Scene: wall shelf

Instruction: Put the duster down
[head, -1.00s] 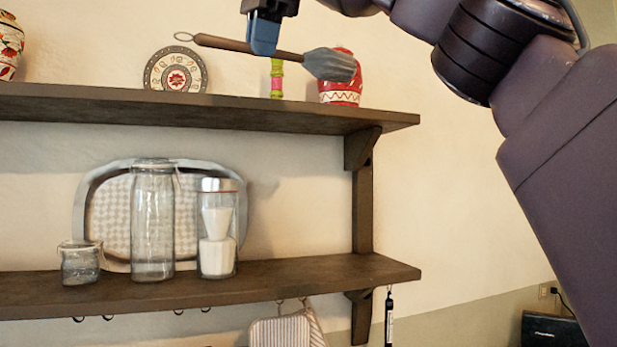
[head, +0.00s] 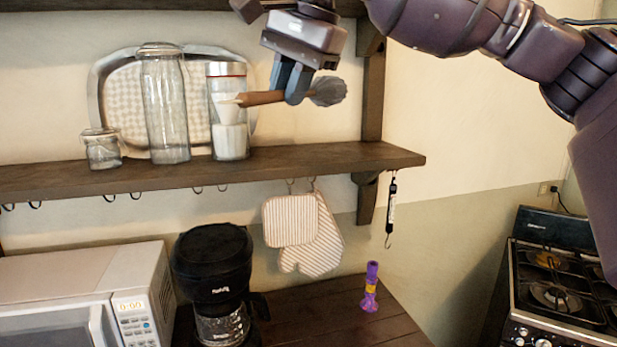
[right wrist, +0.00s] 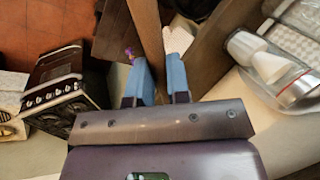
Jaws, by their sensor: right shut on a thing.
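My right gripper (head: 289,96) is shut on the brown handle of the duster (head: 262,98). The duster's grey head (head: 328,91) points right, and the handle's left end overlaps the tall red-banded jar in the picture. The duster is in the air, above the level of the lower shelf (head: 300,163); how far in front of it I cannot tell. In the right wrist view the brown handle (right wrist: 147,32) runs between the blue fingers (right wrist: 159,72). My left gripper is in neither view.
Glass jars (head: 165,105) and an oval tray (head: 120,90) stand on the lower shelf's left part. Its right end is clear. Below are a microwave (head: 90,295), a coffee maker (head: 213,275), a purple item (head: 370,288) and, at right, a stove (head: 560,290). Striped cloths (head: 300,230) hang under the shelf.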

